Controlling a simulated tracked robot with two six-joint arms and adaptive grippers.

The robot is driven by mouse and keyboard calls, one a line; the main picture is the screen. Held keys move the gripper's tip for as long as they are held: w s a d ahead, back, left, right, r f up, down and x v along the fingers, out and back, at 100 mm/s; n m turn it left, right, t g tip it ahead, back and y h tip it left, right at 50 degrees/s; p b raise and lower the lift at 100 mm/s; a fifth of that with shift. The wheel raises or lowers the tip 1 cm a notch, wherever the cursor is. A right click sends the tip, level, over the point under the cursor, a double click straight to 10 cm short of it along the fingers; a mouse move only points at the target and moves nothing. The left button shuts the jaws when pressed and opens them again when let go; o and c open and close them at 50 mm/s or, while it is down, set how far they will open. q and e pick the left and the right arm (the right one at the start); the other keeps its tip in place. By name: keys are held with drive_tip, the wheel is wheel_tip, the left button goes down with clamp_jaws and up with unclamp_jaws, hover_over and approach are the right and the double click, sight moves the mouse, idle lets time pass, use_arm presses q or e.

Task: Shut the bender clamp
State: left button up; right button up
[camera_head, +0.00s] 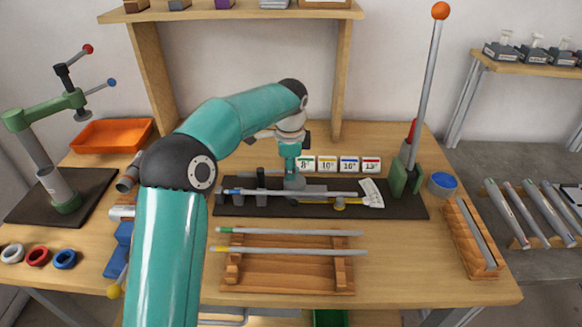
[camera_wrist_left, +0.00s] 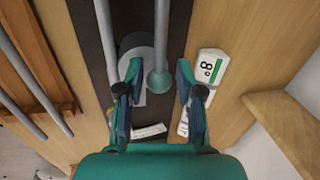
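The bender has a dark base (camera_head: 235,210) along the back of the bench, a green block (camera_head: 405,178) at its right end and a tall lever with an orange ball (camera_head: 440,11). A tube with a blue end (camera_head: 335,194) lies along the base. My left gripper (camera_head: 291,168) is over the base's middle. In the left wrist view my left gripper (camera_wrist_left: 157,80) is open. A grey rod ending in a ball knob (camera_wrist_left: 158,82) shows between its fingers; I cannot tell contact. The clamp's own state is unclear, partly hidden by my gripper. My right gripper is not in view.
Number cards (camera_head: 327,164) stand behind the base. A wooden rack (camera_head: 290,284) with two tubes lies in front. A green tube-holding stand (camera_head: 65,200) and an orange tray (camera_head: 110,135) are at left. A blue-topped pot (camera_head: 442,183) is beside the bender's right end.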

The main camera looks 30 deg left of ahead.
use_arm(q)
drive_tip(key=shift+c, duration=0.3)
clamp_jaws()
drive_tip(key=shift+w, duration=0.1)
